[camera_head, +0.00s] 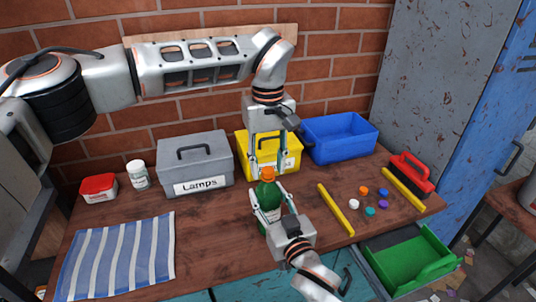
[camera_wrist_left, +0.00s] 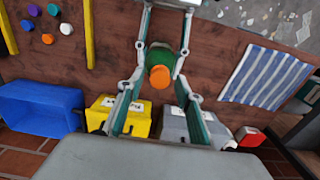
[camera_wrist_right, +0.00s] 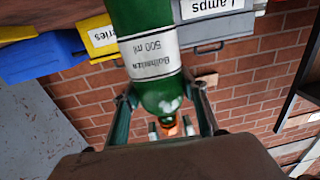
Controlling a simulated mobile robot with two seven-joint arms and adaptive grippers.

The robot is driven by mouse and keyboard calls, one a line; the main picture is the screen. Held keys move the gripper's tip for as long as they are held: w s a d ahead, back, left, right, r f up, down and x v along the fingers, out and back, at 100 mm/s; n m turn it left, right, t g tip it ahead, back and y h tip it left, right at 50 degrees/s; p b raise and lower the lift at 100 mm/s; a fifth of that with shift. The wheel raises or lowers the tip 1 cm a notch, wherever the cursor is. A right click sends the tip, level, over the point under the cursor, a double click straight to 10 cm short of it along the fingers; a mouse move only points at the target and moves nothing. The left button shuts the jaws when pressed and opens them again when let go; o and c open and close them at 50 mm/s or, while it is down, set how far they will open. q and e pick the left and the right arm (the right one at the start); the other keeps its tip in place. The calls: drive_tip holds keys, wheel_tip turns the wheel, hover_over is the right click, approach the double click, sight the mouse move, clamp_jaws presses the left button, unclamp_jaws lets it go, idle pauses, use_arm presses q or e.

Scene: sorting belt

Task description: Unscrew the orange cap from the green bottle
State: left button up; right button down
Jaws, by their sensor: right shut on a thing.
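The green bottle (camera_head: 267,196) stands on the wooden table, its orange cap (camera_head: 267,173) on top. My right gripper (camera_head: 268,208) is shut on the bottle's body from the front. In the right wrist view its fingers (camera_wrist_right: 164,102) lie on both sides of the bottle (camera_wrist_right: 140,15), by its white label. My left gripper (camera_head: 267,168) points down from above, open, with one finger on each side of the cap. In the left wrist view the fingers (camera_wrist_left: 160,112) are wide apart, with the cap (camera_wrist_left: 160,77) beyond and between them, apart from both.
A grey Lamps box (camera_head: 184,159), a yellow box (camera_head: 288,148) and a blue bin (camera_head: 340,143) stand behind. A yellow bar (camera_head: 335,209) and several loose caps (camera_head: 370,211) lie right. A striped cloth (camera_head: 118,255) lies left. A green bin (camera_head: 417,262) sits front right.

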use_arm(q)
drive_tip(key=shift+f, duration=0.15)
clamp_jaws()
